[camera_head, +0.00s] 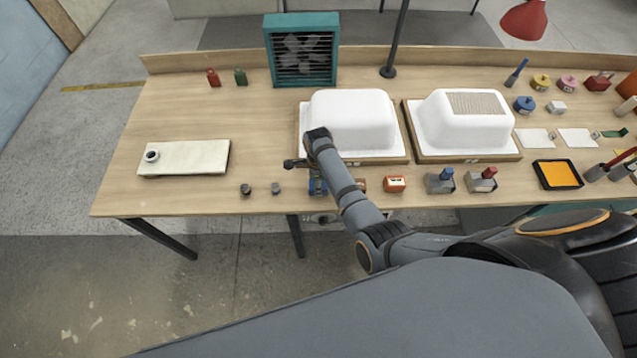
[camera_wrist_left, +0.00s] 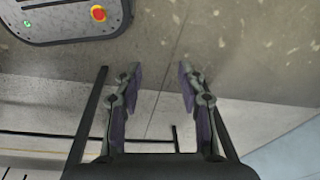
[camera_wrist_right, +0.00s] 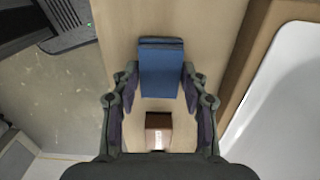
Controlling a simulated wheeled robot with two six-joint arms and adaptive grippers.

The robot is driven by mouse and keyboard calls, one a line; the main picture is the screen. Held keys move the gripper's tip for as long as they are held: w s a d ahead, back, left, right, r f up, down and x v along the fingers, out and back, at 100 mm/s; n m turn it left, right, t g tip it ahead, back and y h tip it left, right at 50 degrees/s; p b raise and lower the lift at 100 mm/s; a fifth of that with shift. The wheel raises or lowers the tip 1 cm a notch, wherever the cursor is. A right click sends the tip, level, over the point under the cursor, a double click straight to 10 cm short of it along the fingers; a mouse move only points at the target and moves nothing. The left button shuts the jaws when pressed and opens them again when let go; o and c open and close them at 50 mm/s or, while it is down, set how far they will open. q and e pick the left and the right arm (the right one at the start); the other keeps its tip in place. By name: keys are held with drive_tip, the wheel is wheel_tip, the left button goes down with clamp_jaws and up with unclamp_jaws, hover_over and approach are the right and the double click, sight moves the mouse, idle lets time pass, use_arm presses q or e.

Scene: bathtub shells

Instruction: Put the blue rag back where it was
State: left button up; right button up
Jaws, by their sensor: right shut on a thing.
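The blue rag (camera_wrist_right: 161,66) is a folded blue pad in the right wrist view, between the fingertips of my right gripper (camera_wrist_right: 160,80). The gripper is shut on it. In the head view my right gripper (camera_head: 316,172) is low at the table's front edge, in front of the left white tub shell (camera_head: 352,118), and a bit of the blue rag (camera_head: 317,187) shows under it. I cannot tell whether the rag touches the table. My left gripper (camera_wrist_left: 160,80) is open and empty above the floor in the left wrist view; it is not seen in the head view.
A brown block (camera_wrist_right: 158,131) lies on the table near the right fingers. The left front table is mostly clear.

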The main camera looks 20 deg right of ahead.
drive_tip(key=shift+s+a+f, duration=0.1)
drive_tip(key=shift+a+f, duration=0.05)
drive_tip(key=shift+a, duration=0.1)
drive_tip(key=o, duration=1)
drive_tip(key=shift+c, duration=0.2)
drive_tip(key=shift+o, duration=1.2)
drive_tip(key=shift+d, duration=0.1)
wheel_tip(320, 180, up, 7)
drive_tip(key=p, duration=0.7)
use_arm(q)
wheel_tip(320, 180, up, 6)
drive_tip(key=s, duration=0.2)
drive_tip(key=shift+s+a, duration=0.25)
drive_tip(key=shift+a, duration=0.15)
use_arm(e)
drive_tip(key=shift+r, duration=2.7)
use_arm(q)
drive_tip(key=shift+r, duration=0.1)
